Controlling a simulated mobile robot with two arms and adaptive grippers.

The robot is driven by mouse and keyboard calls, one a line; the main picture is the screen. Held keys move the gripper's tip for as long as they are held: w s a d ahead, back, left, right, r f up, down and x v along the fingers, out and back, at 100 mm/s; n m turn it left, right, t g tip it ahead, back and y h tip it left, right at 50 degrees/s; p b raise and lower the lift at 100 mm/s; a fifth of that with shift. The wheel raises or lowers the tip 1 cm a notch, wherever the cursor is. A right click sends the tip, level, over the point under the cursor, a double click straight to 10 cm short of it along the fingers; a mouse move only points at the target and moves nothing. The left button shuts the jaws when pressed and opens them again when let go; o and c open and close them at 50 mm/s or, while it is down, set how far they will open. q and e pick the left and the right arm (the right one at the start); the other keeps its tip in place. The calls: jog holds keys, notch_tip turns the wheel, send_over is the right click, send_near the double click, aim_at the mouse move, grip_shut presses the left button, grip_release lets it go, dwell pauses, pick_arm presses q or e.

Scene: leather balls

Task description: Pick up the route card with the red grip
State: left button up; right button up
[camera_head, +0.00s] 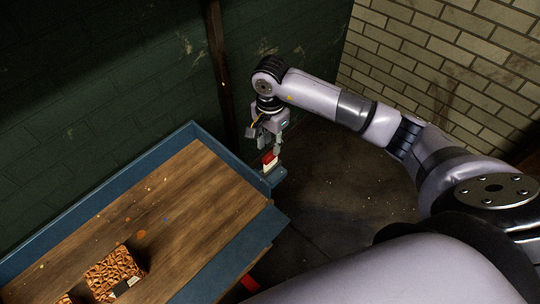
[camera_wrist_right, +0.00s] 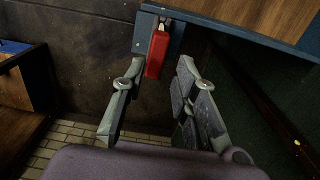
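The route card's red grip (camera_head: 269,158) stands up at the far right corner of the bench, with a pale part below it. The red grip (camera_wrist_right: 157,54) also shows in the right wrist view, beside the blue bench edge. My right gripper (camera_head: 267,143) is just above the red grip in the head view. In the right wrist view my right gripper (camera_wrist_right: 162,68) has its two fingers apart, with the red grip seen between and beyond their tips. I cannot tell whether either finger touches it. My left gripper is not in view.
A wooden bench top (camera_head: 190,205) with a blue rim (camera_head: 95,203) fills the lower left. A brown textured leather-like block (camera_head: 112,268) lies on it near the front. A dark post (camera_head: 218,70) stands behind the bench. Bare dark floor (camera_head: 340,190) lies to the right.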

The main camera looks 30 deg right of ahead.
aim_at(271, 153)
notch_tip(271, 153, down, 2)
jog(key=shift+f, duration=0.2)
jog(key=shift+s+f+p, duration=0.1)
jog(key=shift+f+p, duration=0.2)
jog(key=shift+p, duration=0.05)
notch_tip(271, 153, down, 4)
jog(key=shift+s+r+p, duration=0.15)
jog(key=shift+p, duration=0.45)
jog(key=shift+f, duration=0.45)
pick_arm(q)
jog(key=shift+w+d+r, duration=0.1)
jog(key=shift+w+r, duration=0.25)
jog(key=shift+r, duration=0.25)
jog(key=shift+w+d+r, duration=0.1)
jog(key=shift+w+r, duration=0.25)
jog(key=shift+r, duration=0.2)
pick_arm(e)
grip_shut()
